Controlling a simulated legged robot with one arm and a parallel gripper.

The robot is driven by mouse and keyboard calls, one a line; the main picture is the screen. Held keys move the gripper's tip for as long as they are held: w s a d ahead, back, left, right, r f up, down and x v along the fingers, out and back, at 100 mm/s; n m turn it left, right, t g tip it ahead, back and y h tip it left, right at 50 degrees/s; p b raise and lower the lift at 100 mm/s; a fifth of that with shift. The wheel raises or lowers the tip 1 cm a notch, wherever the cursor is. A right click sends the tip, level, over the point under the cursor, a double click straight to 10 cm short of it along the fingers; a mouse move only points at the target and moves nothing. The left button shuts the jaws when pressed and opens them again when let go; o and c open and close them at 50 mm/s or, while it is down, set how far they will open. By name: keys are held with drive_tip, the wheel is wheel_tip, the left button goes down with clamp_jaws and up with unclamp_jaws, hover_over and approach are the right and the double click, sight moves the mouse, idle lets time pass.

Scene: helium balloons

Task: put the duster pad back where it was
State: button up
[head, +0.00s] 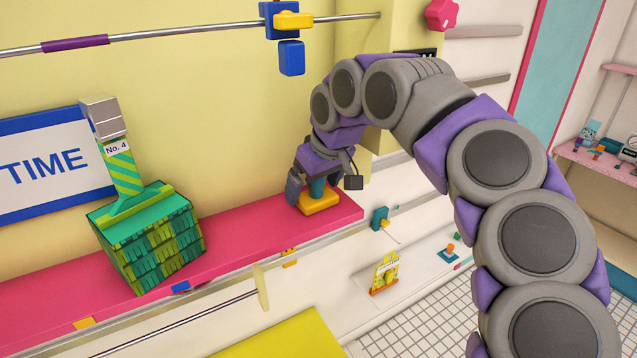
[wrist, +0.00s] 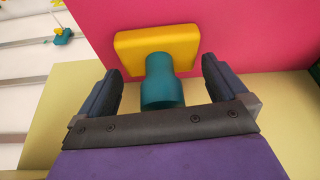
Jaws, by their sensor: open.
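The duster pad, a yellow block with a teal handle, sits on the pink shelf near its right end, seen in the head view (head: 320,202). It also shows in the wrist view (wrist: 157,50), with its yellow block on the pink surface and its handle pointing toward my gripper. My gripper (head: 312,188) is above the pad at the shelf. In the wrist view my gripper (wrist: 163,78) is open, one finger on each side of the teal handle, with a gap on both sides. The pad's underside is hidden.
The pink shelf (head: 243,230) runs along the yellow wall. A green fringed box (head: 155,250) with a striped "No. 4" piece stands on it at left. A metal rail (head: 190,32) with blue and yellow fittings runs above. The shelf between box and pad is clear.

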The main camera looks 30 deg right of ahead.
drive_tip(key=r, duration=0.1)
drive_tip(key=s+r, duration=0.1)
drive_tip(key=r, duration=0.1)
drive_tip(key=s+a+r, duration=0.1)
drive_tip(key=r, duration=0.1)
drive_tip(key=shift+a+b, duration=0.1)
drive_tip(key=shift+b, duration=0.3)
drive_tip(key=v, duration=0.6)
drive_tip(key=shift+r, duration=0.35)
drive_tip(key=shift+s, duration=0.15)
